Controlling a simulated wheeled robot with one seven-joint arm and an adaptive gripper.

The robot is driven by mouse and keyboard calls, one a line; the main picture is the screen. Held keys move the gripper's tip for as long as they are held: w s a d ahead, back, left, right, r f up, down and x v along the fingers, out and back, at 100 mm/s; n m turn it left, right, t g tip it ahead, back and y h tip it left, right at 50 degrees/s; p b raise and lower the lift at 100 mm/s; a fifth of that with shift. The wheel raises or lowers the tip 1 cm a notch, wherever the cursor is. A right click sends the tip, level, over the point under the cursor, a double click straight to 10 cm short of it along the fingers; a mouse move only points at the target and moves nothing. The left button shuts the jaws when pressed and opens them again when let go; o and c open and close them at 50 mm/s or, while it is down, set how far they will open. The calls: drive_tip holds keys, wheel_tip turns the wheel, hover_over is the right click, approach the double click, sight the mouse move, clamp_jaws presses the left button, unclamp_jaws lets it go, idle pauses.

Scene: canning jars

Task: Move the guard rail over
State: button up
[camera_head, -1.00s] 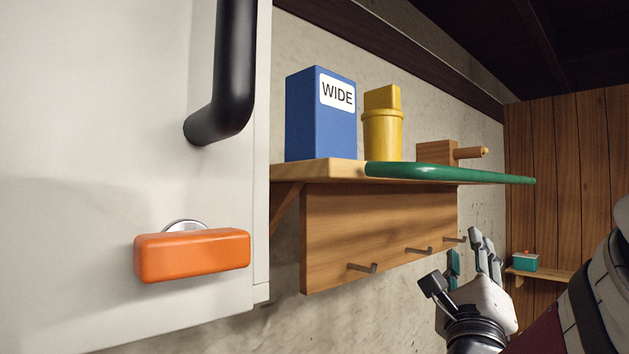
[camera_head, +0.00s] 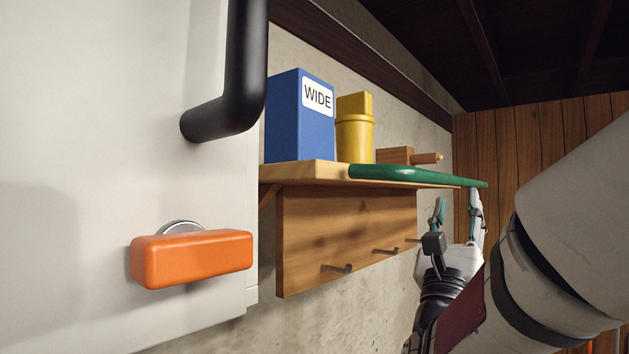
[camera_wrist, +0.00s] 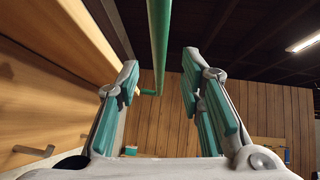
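The guard rail (camera_head: 405,174) is a green bar along the front edge of the wooden shelf (camera_head: 300,174). It also shows in the wrist view (camera_wrist: 159,40), running from the top edge down the middle to a bent far end. My gripper (camera_head: 457,205) is beneath the rail's far part, fingers pointing up. In the wrist view my gripper (camera_wrist: 160,65) is open, with a wide gap between its fingers. The rail lines up with that gap but appears beyond the fingertips. I cannot tell whether a finger touches it.
A blue box (camera_head: 300,125) marked WIDE, a yellow container (camera_head: 355,135) and a wooden block with a peg (camera_head: 396,155) stand on the shelf. A board (camera_head: 330,230) with hooks hangs below.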

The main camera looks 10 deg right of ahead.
sight(460, 181)
drive_tip(key=p+x, duration=0.1)
drive_tip(key=x, duration=0.6)
drive_tip(key=shift+w+d, duration=0.15)
clamp_jaws()
